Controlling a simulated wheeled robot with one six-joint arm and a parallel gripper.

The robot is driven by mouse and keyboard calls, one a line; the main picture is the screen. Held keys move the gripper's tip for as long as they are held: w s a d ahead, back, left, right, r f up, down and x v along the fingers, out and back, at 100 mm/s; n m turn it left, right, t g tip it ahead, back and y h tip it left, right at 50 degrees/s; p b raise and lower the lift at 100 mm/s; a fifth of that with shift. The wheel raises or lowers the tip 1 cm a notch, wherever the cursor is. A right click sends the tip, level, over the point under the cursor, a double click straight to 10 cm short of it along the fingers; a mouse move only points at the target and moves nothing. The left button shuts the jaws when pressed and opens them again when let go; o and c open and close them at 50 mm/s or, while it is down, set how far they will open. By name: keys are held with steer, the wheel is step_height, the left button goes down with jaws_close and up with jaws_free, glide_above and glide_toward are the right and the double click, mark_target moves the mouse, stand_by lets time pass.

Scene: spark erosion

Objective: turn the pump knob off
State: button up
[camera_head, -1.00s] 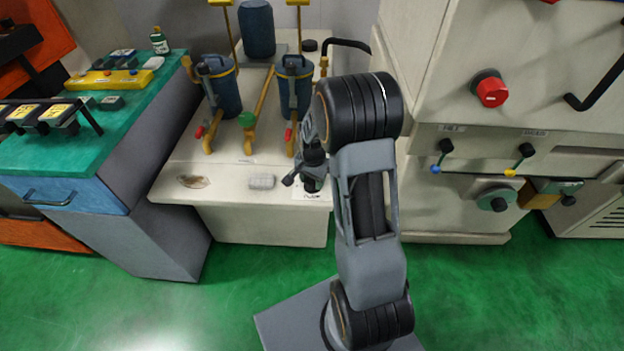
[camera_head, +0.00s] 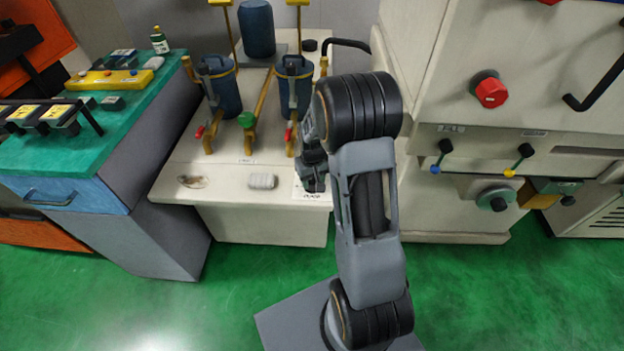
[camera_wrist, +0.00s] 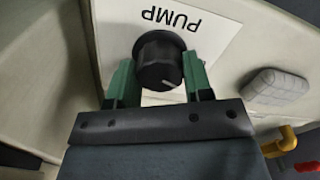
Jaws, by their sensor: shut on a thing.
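The pump knob (camera_wrist: 158,62) is a round black knob with a pale mark on its face. In the wrist view it sits on a white label plate (camera_wrist: 205,35) that reads PUMP, upside down in this view. My gripper (camera_wrist: 158,80) has its green fingers on either side of the knob and is shut on it. The knob is hidden there by my gripper.
The cream bench (camera_head: 228,170) carries blue canisters (camera_head: 222,88) with yellow pipes, red handles and a green knob (camera_head: 246,119). A grey ribbed block (camera_head: 262,181) lies left of my gripper. A large cream machine with a red knob (camera_head: 491,92) stands at right.

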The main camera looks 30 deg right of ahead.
steer(key=shift+w+r+n, duration=0.1)
steer(key=shift+w+n, duration=0.05)
steer(key=shift+n, duration=1.75)
steer(key=o, duration=0.9)
step_height(320, 180, up, 14)
steer(key=shift+f+p, duration=0.15)
steer(key=shift+p, duration=0.6)
